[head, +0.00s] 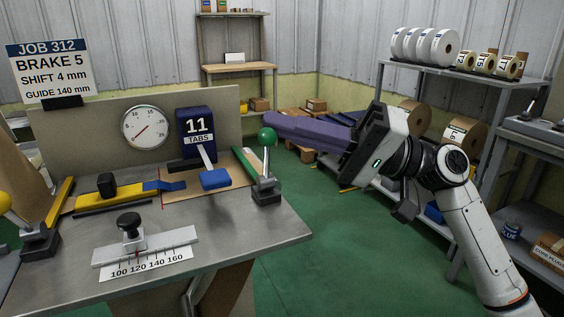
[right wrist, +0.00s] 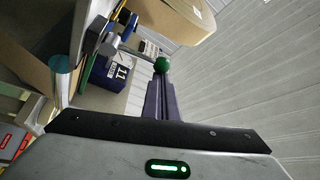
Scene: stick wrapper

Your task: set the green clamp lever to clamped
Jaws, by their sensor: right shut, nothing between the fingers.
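The green clamp lever has a green ball knob (head: 267,135) on a metal stem that stands nearly upright from a dark base (head: 266,194) at the bench's right edge. The knob also shows in the right wrist view (right wrist: 162,65), just beyond the fingertips. My right gripper (head: 268,124) comes in from the right with its purple fingers shut and empty. Its tips are right beside the knob; I cannot tell whether they touch it. In the right wrist view the fingers (right wrist: 160,84) point at the knob. My left gripper is not in view.
The bench (head: 215,255) holds a ruler slide with a black knob (head: 129,222), a blue tabs counter (head: 197,128), a gauge (head: 145,127) and a yellow-knobbed lever (head: 5,201) at far left. A roll rack (head: 455,75) stands behind my right arm. Green floor is open right of the bench.

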